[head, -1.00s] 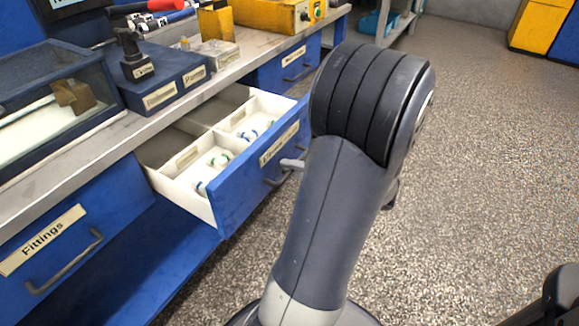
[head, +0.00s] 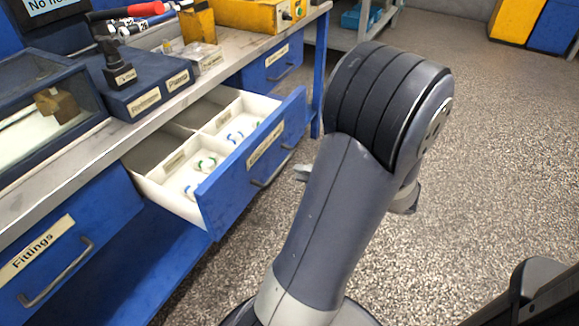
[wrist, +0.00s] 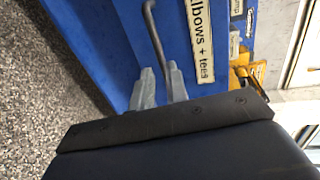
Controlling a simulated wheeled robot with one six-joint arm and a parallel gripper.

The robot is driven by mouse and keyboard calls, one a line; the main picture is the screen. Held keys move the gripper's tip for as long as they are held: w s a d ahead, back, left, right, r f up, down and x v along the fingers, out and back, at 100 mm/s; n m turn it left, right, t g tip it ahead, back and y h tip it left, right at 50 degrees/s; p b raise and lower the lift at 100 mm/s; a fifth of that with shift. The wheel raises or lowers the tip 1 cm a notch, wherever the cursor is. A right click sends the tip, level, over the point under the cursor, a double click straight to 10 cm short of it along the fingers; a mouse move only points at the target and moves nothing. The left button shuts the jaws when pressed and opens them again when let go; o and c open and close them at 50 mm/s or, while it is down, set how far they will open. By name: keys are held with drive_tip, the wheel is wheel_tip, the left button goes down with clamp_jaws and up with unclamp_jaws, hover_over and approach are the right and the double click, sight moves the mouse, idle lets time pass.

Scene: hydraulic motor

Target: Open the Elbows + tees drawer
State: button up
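The Elbows + tees drawer (head: 252,160) stands pulled well out of the bench in the head view, with white compartments holding small fittings. Its blue front, grey bar handle (wrist: 154,35) and "Elbows + tees" label (wrist: 200,40) show in the wrist view. My gripper (wrist: 160,70) has two grey fingers with a narrow gap between them, in line with the handle. In the head view a fingertip (head: 302,172) shows just outside the handle (head: 272,170), seemingly apart from it. My arm hides the rest of the gripper there.
The closed Fittings drawer (head: 50,255) is at the lower left. Another closed drawer (head: 268,66) is farther along the bench. A glass case (head: 40,105), dark blocks and a yellow box stand on the bench top (head: 115,140). The speckled floor (head: 480,150) at right is clear.

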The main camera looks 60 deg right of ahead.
sight(281, 169)
drive_tip(key=v, duration=0.3)
drive_tip(key=shift+s, duration=0.25)
drive_tip(key=shift+w, duration=0.15)
drive_tip(key=b+x, duration=0.2)
drive_tip(key=x, duration=0.8)
drive_tip(key=shift+w, duration=0.4)
drive_tip(key=shift+f, duration=0.1)
